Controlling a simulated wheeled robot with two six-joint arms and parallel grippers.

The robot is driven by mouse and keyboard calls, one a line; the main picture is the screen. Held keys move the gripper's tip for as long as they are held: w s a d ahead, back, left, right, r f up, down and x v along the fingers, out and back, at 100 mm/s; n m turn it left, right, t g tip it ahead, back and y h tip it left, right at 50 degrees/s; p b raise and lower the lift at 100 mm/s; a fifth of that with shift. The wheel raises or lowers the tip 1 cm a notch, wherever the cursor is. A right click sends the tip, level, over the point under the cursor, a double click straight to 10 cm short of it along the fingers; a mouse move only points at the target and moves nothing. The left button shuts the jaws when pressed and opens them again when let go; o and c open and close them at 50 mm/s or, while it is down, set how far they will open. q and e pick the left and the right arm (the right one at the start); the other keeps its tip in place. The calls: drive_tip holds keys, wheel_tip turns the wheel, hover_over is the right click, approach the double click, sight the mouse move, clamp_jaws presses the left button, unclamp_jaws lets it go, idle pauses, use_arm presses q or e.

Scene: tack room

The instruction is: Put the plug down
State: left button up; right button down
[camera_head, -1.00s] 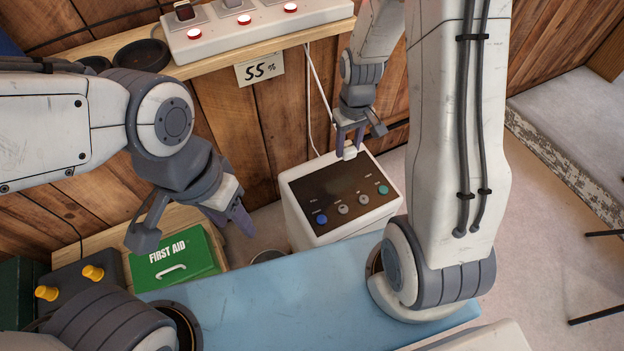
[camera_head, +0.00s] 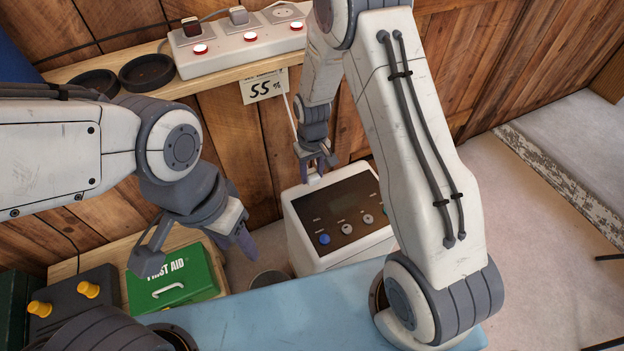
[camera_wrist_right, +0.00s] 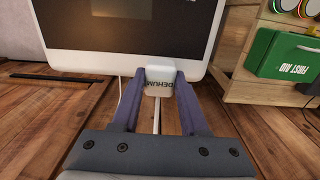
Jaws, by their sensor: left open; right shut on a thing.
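The plug (camera_wrist_right: 160,80) is a small white block lettered "DEHUM…", with a white cord trailing from it. My right gripper (camera_head: 316,170) is shut on it, and the wrist view shows it between the two purple fingers (camera_wrist_right: 155,85). In the head view the plug (camera_head: 314,180) is mostly hidden by the fingers. It is at the back left edge of the white dehumidifier (camera_head: 302,232); I cannot tell whether it touches. My left gripper (camera_head: 240,238) is open and empty, right of and above the first aid box.
A white power strip (camera_head: 240,48) with red switches sits on the wooden shelf (camera_head: 210,84), its right socket empty. A "55 %" card (camera_head: 264,86) hangs from the shelf. A green first aid box (camera_head: 172,282) stands at lower left. A blue surface (camera_head: 270,318) fills the front.

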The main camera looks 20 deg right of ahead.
sight(312, 190)
wheel_tip(312, 190, down, 4)
drive_tip(key=shift+r, duration=0.25)
drive_tip(key=shift+f, duration=0.1)
drive_tip(key=shift+f, duration=0.6)
drive_tip(key=shift+c, duration=2.1)
unclamp_jaws()
